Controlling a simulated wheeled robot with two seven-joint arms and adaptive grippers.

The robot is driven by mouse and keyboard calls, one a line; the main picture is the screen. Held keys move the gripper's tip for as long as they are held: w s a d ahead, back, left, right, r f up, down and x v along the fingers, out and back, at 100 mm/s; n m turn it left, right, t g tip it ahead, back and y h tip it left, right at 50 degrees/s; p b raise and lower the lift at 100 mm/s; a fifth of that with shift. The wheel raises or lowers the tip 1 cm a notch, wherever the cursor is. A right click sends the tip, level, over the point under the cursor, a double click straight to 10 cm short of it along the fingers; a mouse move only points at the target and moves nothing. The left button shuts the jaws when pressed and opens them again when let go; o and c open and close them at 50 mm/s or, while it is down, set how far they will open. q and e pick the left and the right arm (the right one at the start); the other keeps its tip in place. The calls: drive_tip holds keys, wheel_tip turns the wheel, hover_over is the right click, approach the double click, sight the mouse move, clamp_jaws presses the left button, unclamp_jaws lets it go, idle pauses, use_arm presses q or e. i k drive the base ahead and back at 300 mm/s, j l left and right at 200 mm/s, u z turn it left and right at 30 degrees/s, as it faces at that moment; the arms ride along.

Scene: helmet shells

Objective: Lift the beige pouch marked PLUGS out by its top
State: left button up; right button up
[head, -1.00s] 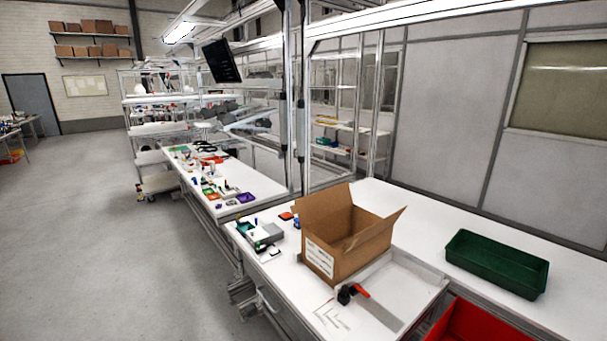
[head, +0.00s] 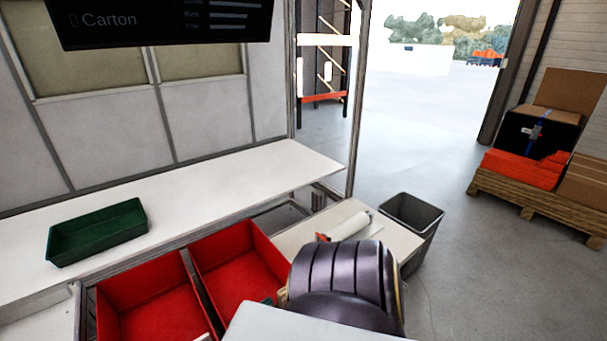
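The beige pouch marked PLUGS is not visible in the head view. Neither my left nor my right gripper is in view. The two red bins (head: 150,300) stand side by side below the bench, and their visible insides show no beige pouch. The green tray (head: 97,232) sits on the white bench at the left, and no pouch shows in it.
The white bench (head: 230,180) is clear right of the tray. A roll (head: 350,225) lies on a low table beside a grey waste bin (head: 410,222). A loaded pallet (head: 535,205) stands at the right. A dark ribbed form fills the lower middle.

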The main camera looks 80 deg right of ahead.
sight(279, 294)
drive_tip(key=z, duration=2.25)
